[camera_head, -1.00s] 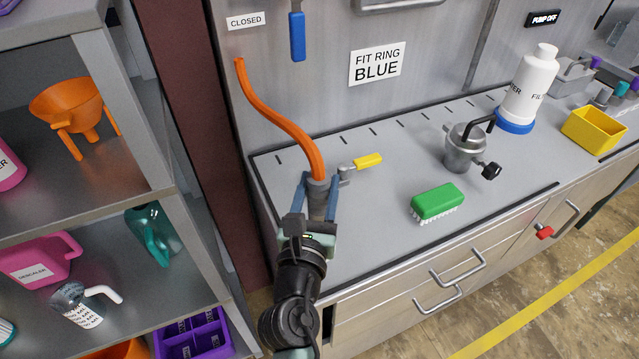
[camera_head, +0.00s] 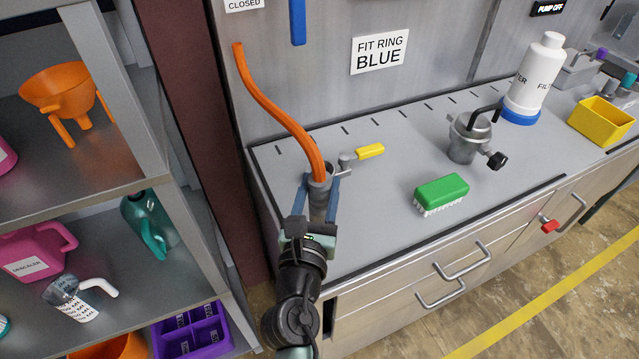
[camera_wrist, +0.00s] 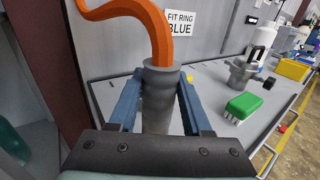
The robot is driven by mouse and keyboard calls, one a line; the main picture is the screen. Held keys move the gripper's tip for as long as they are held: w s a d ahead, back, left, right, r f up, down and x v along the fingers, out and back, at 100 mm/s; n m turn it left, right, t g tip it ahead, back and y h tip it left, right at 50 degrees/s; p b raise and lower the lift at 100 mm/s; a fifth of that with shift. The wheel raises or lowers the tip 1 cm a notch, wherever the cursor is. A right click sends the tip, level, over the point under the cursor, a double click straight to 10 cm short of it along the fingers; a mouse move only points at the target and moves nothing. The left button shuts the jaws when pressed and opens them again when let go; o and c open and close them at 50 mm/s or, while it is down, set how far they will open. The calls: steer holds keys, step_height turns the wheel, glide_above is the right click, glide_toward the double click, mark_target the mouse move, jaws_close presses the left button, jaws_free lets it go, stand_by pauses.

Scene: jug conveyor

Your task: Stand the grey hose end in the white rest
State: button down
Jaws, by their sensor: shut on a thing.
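The grey hose end (camera_head: 318,196) is at the lower end of an orange hose (camera_head: 272,110) that comes from the back panel. My gripper (camera_head: 319,190) is shut on the grey hose end, with its blue fingers on both sides of it. In the wrist view the grey hose end (camera_wrist: 160,95) is roughly upright between the fingers (camera_wrist: 158,105), with the orange hose (camera_wrist: 140,12) bending out of its top. It is over the left part of the counter; I cannot tell whether it touches the top. I cannot make out a white rest in these frames.
A valve with a yellow handle (camera_head: 370,151) is close behind the hose end. A green brush (camera_head: 441,193), a metal pot (camera_head: 466,140), a white filter bottle (camera_head: 535,80) and a yellow bin (camera_head: 600,121) stand to the right. A shelf (camera_head: 110,205) stands at the left.

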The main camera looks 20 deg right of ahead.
mark_target(318, 220)
steer(key=shift+f+b, duration=0.6)
steer(key=shift+f, duration=0.45)
steer(key=shift+p, duration=0.55)
stand_by(0.8)
steer(key=shift+f+b, duration=1.8)
steer(key=shift+f, duration=0.3)
steer(key=shift+c, duration=1.3)
jaws_free()
steer(key=b+v, duration=0.1)
steer(key=v, duration=1.2)
